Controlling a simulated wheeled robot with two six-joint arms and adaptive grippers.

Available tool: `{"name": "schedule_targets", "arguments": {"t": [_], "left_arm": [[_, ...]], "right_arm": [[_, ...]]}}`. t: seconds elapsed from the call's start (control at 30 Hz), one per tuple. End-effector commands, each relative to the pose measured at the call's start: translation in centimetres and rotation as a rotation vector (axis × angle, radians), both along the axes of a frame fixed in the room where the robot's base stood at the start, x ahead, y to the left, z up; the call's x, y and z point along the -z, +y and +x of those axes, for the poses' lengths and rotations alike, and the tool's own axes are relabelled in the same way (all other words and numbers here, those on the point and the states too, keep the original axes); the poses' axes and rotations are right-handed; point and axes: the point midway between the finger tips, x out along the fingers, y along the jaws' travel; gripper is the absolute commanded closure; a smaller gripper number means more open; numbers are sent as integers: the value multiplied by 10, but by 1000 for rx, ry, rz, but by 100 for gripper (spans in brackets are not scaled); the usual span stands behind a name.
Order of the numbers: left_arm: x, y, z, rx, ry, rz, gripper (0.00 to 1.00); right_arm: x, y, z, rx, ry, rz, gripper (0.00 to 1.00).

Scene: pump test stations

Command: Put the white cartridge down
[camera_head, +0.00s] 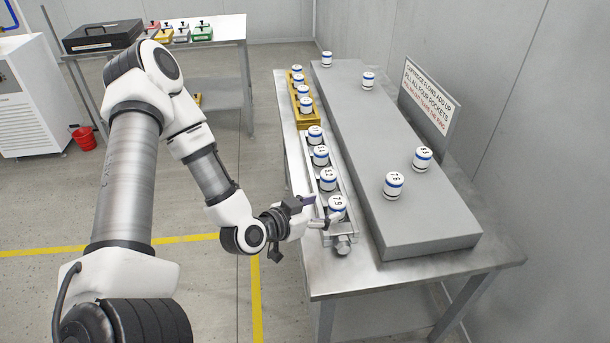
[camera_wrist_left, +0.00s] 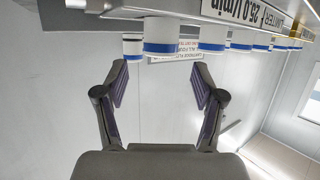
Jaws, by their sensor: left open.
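The white cartridge marked 7.9 (camera_head: 337,205), with a blue band, stands upright in the nearest pocket of a metal rack (camera_head: 343,241). My left gripper (camera_head: 325,221) is at this near end of the rack, beside that cartridge. In the left wrist view, which is upside down, the two fingers (camera_wrist_left: 160,80) are spread with nothing between them. A white, blue-banded cartridge (camera_wrist_left: 161,34) shows just beyond the fingertips, apart from them. Whether a finger touches the cartridge is unclear in the head view. My right gripper is not in view.
Several more cartridges fill the rack behind. A yellow block (camera_head: 306,120) with cartridges stands beyond it. A raised grey platform (camera_head: 440,225) carries several loose cartridges; a sign (camera_head: 430,98) stands behind. The floor left of the table is open. A red bucket (camera_head: 84,138) is far left.

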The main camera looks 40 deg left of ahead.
Motion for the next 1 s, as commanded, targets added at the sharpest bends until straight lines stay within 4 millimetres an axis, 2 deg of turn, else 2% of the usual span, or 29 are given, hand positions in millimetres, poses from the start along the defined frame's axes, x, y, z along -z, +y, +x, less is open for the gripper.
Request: {"name": "schedule_targets", "arguments": {"t": [0.03,0.13,0.2,0.33,1.0], "left_arm": [[-8,3,-10,-7,2,-8,31],[-15,5,-27,-7,0,-7,31],[-24,5,-38,-1,5,-2,31],[-24,7,-51,0,3,0,31],[-21,7,-55,1,0,2,31]], "right_arm": [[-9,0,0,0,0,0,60],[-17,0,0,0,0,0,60],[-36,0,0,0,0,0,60],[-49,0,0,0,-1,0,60],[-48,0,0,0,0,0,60]]}}
